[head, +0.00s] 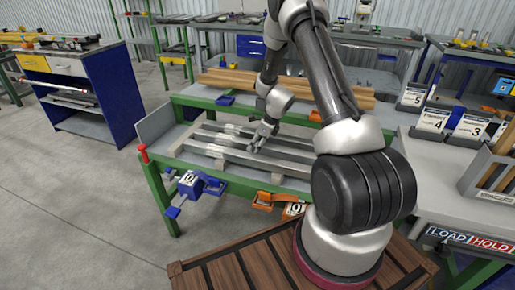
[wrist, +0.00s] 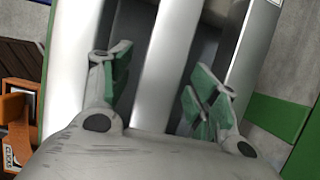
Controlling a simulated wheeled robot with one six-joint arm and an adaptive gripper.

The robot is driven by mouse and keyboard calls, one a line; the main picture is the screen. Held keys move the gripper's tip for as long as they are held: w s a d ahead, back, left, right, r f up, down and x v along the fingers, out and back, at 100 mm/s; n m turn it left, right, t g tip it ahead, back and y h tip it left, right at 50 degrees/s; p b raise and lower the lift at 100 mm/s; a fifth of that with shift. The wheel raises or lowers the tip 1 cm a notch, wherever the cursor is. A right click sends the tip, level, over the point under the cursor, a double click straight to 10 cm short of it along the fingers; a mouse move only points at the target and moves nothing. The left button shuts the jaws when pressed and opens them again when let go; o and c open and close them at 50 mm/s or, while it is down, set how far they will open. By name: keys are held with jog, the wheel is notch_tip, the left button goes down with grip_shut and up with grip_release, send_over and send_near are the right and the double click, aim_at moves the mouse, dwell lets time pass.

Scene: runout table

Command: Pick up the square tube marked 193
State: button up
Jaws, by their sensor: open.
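Several grey metal tubes lie side by side on the green-framed runout table (head: 157,154) in the head view. Pale labels show near their left ends, but the number 193 cannot be read on any of them. My gripper (head: 259,141) is low over the middle of these tubes. In the wrist view my gripper (wrist: 158,85) is open, with its green-padded fingers apart. A bright tube (wrist: 172,55) runs between the fingers, with no clear contact. Other tubes lie to its left (wrist: 72,60) and right (wrist: 252,55). Their marked faces are mostly hidden.
A grey bench with numbered cards (head: 433,121) stands to the right. Open floor lies to the left.

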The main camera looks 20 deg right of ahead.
grip_shut()
dwell(0.4)
